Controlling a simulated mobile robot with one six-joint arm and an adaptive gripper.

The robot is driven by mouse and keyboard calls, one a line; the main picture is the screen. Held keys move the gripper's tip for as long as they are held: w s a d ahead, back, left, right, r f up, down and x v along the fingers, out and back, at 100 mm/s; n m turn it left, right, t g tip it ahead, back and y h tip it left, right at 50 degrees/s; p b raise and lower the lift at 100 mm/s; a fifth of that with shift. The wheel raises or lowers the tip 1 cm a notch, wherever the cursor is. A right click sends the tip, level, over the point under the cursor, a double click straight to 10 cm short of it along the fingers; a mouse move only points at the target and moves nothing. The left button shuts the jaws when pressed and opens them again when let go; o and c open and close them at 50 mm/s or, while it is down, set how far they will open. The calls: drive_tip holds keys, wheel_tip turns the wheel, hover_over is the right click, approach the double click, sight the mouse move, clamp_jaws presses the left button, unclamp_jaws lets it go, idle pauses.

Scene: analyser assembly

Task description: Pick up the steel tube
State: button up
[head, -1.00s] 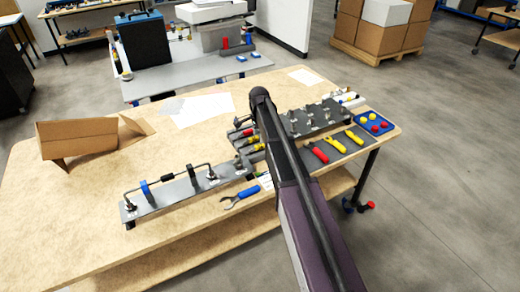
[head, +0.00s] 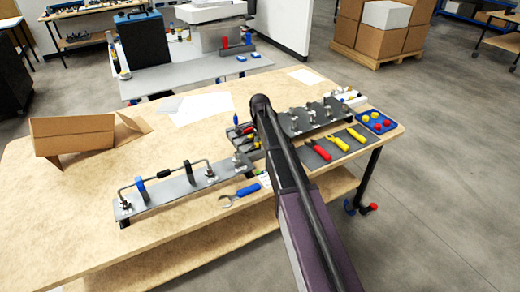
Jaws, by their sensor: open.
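A thin, dark grey tube bent down at both ends, which looks like the steel tube (head: 165,174), is on a long grey fixture plate (head: 160,197) at the front of the wooden table. A blue clamp (head: 141,190) and a black clamp (head: 190,172) stand around it. Its ends meet metal fittings on the plate. My arm reaches from the bottom over the table, to the right of the fixture. My gripper does not show; my own arm may hide it.
A blue-handled wrench (head: 240,195) lies right of the fixture, near the front edge. Pliers (head: 338,143) lie on a grey mat, with a blue tray (head: 376,121) beyond. A dark rack (head: 310,117) stands behind my arm. An open cardboard box (head: 72,135) sits at left.

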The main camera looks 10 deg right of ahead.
idle(0.6)
clamp_jaws()
